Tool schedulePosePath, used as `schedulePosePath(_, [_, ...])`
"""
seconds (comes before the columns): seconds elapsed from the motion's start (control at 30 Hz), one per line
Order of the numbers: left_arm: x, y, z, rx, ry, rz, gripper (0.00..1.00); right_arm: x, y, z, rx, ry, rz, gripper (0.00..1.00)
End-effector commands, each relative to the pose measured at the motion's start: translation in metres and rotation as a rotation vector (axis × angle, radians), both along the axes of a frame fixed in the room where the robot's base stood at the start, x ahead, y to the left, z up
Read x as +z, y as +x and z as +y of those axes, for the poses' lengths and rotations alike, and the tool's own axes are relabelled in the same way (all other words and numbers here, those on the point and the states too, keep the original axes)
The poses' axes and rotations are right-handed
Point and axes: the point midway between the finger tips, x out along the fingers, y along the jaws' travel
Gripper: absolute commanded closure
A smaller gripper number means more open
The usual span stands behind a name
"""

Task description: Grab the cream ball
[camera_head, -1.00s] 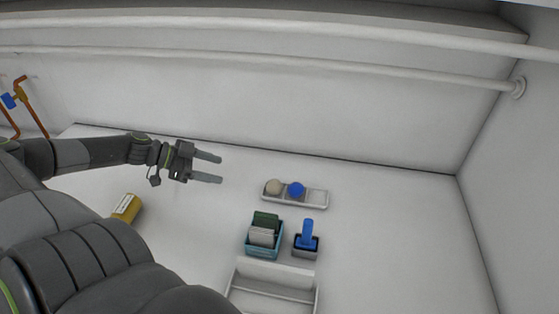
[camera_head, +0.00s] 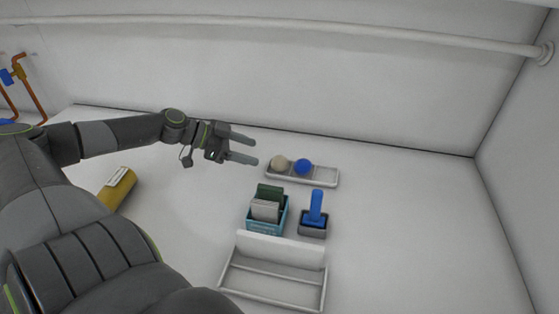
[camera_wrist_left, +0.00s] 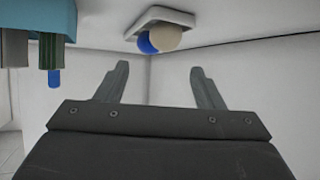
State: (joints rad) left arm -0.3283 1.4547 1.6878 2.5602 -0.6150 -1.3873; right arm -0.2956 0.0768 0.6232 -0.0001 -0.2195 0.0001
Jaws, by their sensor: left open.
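The cream ball (camera_head: 279,163) sits at the left end of a shallow white tray (camera_head: 324,180), beside a blue ball (camera_head: 302,167). In the left wrist view the cream ball (camera_wrist_left: 168,38) shows in front of the blue ball (camera_wrist_left: 146,44) and partly covers it, beyond my fingertips. My left gripper (camera_head: 256,150) is open and empty, its fingers pointing right toward the cream ball, a short way to its left. The wrist view shows the two fingers (camera_wrist_left: 158,68) spread with nothing between them. My right gripper is not in view.
A teal bin (camera_head: 262,229) with green and grey items stands in front of the tray. Beside it is a dark holder (camera_head: 313,231) with a blue-handled object (camera_head: 316,206). A white rack (camera_head: 274,284) lies nearer. A yellow object (camera_head: 118,190) lies at left. A wall stands behind.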

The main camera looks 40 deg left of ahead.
Motion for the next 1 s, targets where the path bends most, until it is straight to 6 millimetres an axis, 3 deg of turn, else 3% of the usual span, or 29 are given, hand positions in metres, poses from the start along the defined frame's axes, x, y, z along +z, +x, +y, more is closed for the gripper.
schedulePosePath(0.03, [-0.008, 0.004, -0.003, -0.001, 0.000, -0.005, 0.38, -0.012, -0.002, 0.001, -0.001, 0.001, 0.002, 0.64])
schedulePosePath(0.2, [-0.013, 0.014, -0.011, -0.002, -0.002, -0.002, 0.38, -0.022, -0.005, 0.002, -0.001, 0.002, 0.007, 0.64])
schedulePosePath(0.63, [-0.025, 0.030, -0.020, 0.000, -0.003, -0.005, 0.38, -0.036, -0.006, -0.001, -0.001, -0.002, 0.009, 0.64])
schedulePosePath(1.0, [-0.041, 0.052, -0.035, 0.000, -0.003, -0.001, 0.38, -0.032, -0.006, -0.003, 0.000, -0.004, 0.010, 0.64])
